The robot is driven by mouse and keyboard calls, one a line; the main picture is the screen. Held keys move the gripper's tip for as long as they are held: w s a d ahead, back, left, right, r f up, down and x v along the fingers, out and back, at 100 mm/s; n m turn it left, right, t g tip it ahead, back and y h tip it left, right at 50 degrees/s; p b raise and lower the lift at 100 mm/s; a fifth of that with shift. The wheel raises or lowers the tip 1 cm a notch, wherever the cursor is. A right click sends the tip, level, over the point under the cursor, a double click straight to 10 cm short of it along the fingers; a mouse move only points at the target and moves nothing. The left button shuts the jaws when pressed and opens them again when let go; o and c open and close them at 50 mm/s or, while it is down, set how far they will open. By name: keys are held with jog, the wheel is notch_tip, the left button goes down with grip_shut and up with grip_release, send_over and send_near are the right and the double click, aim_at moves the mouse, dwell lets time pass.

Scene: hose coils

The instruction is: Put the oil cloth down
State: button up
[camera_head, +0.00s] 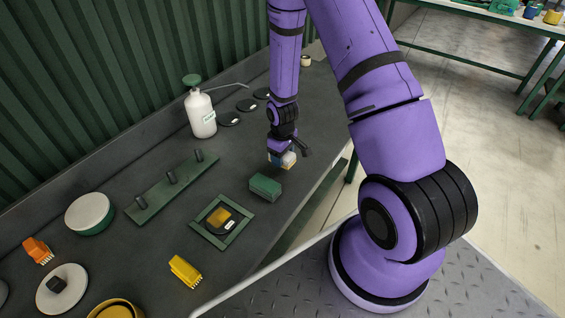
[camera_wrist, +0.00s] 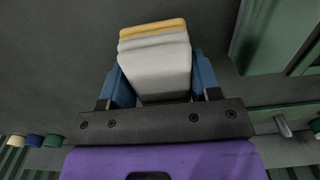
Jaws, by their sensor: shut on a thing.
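The oil cloth appears to be the folded pale grey-white block with a yellow layer (camera_head: 289,160); it also fills the middle of the wrist view (camera_wrist: 156,70). My gripper (camera_head: 282,158) is shut on it, with a blue finger on each side in the wrist view. The cloth is over the dark bench top (camera_head: 240,165), behind and to the right of a green block (camera_head: 265,186). I cannot tell whether its underside touches the bench. The fingers hide part of its sides.
A green square frame (camera_head: 246,212) holding a black disc stands nearer on the bench. Bare bench shows around the green block. The bench edge is to the right.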

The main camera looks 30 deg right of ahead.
aim_at(282, 169)
jog(key=shift+f, duration=1.75)
jog(key=shift+f, duration=0.15)
jog(key=o, duration=0.9)
